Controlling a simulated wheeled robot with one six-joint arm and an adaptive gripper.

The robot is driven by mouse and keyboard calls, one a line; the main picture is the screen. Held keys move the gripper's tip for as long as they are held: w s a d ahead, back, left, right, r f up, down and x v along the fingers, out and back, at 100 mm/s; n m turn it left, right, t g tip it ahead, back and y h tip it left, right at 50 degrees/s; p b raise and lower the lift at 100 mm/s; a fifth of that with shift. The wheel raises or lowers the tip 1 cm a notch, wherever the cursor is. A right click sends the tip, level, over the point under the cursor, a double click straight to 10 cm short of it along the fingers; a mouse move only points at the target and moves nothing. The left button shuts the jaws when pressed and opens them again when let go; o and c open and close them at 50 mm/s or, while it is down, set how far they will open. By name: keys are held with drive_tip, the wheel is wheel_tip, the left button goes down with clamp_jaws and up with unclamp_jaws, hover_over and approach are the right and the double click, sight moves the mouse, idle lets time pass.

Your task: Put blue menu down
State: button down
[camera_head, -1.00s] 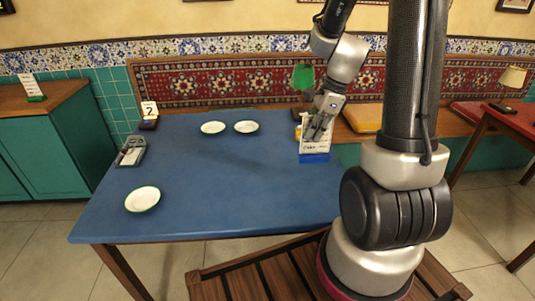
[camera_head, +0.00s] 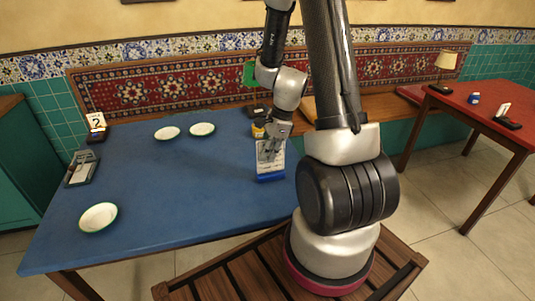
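The blue menu (camera_head: 271,177) is a white card in a blue base. It stands upright at the right part of the blue table (camera_head: 190,180), close to the table's right edge. My gripper (camera_head: 268,156) reaches down from above and overlaps the upper part of the white card. The fingers are small and partly merge with the card, so I cannot tell whether they grip it. The blue base appears at table height, but I cannot tell whether it touches the top.
Plates (camera_head: 202,129) lie at the back, and another plate (camera_head: 98,217) lies front left. A green lamp (camera_head: 250,75) stands behind my gripper. A red table (camera_head: 490,108) is at right.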

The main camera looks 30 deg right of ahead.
drive_tip(key=c, duration=1.6)
unclamp_jaws()
drive_tip(key=shift+f, duration=0.1)
drive_tip(key=shift+c, duration=0.2)
drive_tip(key=v, duration=1.1)
drive_tip(key=shift+d+r, duration=0.1)
drive_tip(key=shift+r, duration=0.15)
drive_tip(key=s+a+r+n+t+h, duration=0.1)
drive_tip(key=s+a+r+n, duration=0.1)
drive_tip(key=s+r+n, duration=0.6)
drive_tip(key=s+a+r+n+t+h, duration=0.2)
drive_tip(key=s+r+n, duration=0.6)
drive_tip(key=n, duration=0.5)
drive_tip(key=shift+a+r, duration=0.25)
drive_tip(key=shift+a, duration=0.45)
